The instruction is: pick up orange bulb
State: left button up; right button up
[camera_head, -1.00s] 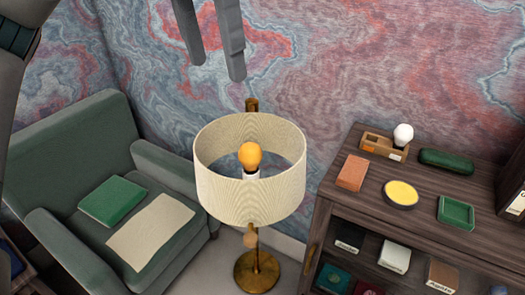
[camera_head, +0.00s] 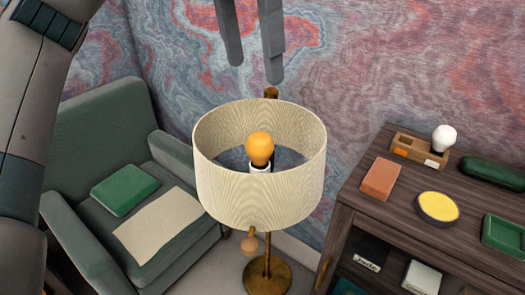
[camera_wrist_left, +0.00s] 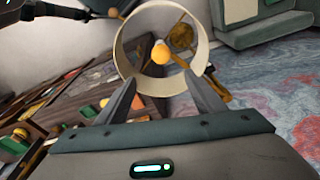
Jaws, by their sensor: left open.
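The orange bulb (camera_head: 259,148) sits upright in a white socket inside the cream lampshade (camera_head: 262,200) of a brass floor lamp. My left gripper (camera_head: 255,74) is open and empty, its two fingers pointing down above the shade. In the left wrist view, the orange bulb (camera_wrist_left: 161,53) shows through the round opening of the shade (camera_wrist_left: 120,57), beyond and between the open fingertips (camera_wrist_left: 164,82). The fingers look apart from the bulb. My right gripper is not seen.
A dark wooden cabinet (camera_head: 345,200) at the right holds a white bulb (camera_head: 444,137) in a wooden holder, an orange block and a yellow round dish. The lamp's brass post rises behind the shade.

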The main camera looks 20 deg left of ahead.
pick_arm(q)
jog(key=shift+s, duration=0.2)
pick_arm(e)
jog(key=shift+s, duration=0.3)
pick_arm(q)
jog(key=p, duration=0.2)
send_over(262, 135)
jog(key=f, duration=0.8)
jog(key=shift+s+a, duration=0.25)
jog(key=shift+s, duration=0.1)
jog(key=f, duration=0.3)
jog(key=shift+w+d+f, duration=0.1)
jog(key=shift+w, duration=0.1)
jog(key=shift+f+p, duration=0.3)
jog(key=shift+w+f, duration=0.1)
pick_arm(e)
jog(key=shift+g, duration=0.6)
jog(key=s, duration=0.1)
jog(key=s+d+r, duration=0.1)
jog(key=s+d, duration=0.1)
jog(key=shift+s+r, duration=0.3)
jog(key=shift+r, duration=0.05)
pick_arm(q)
jog(key=shift+d, duration=0.1)
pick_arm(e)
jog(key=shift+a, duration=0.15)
